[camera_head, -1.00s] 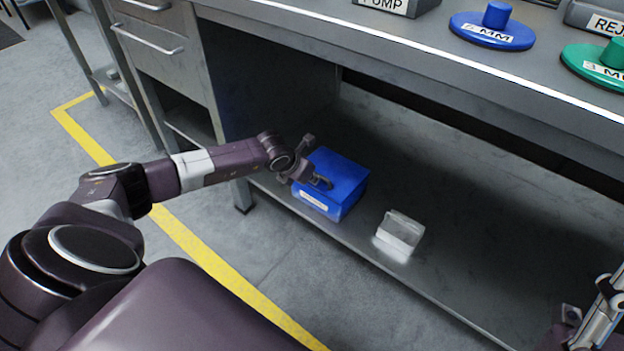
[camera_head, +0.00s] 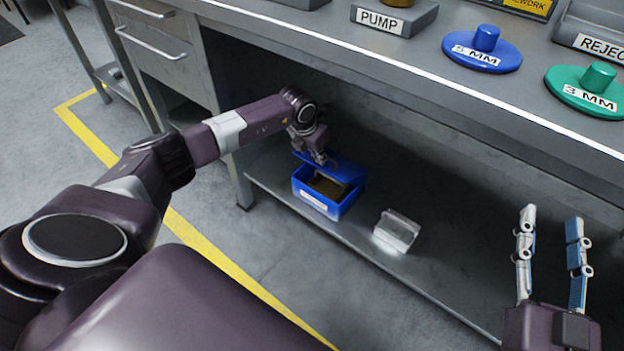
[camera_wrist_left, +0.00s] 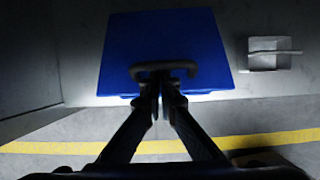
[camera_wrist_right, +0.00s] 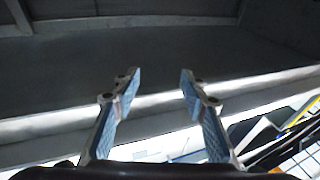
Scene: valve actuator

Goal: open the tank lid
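A blue tank (camera_head: 333,210) stands on the lower shelf under the workbench, its top uncovered, with something brownish inside. Its flat blue lid (camera_head: 345,171) is raised a little above the tank's back part. The lid fills the middle of the left wrist view (camera_wrist_left: 165,40). My left gripper (camera_head: 320,157) is above the tank. In the left wrist view its fingers (camera_wrist_left: 160,88) are closed together on the lid's dark handle (camera_wrist_left: 185,66). My right gripper (camera_head: 551,212) is open and empty, at the right in front of the bench; its spread fingers show in the right wrist view (camera_wrist_right: 157,75).
On the bench top are a PUMP block (camera_head: 395,17), a blue weight (camera_head: 482,50), a green weight (camera_head: 590,92) and a REJECT tray (camera_head: 597,35). The bench front edge (camera_head: 430,82) overhangs the shelf.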

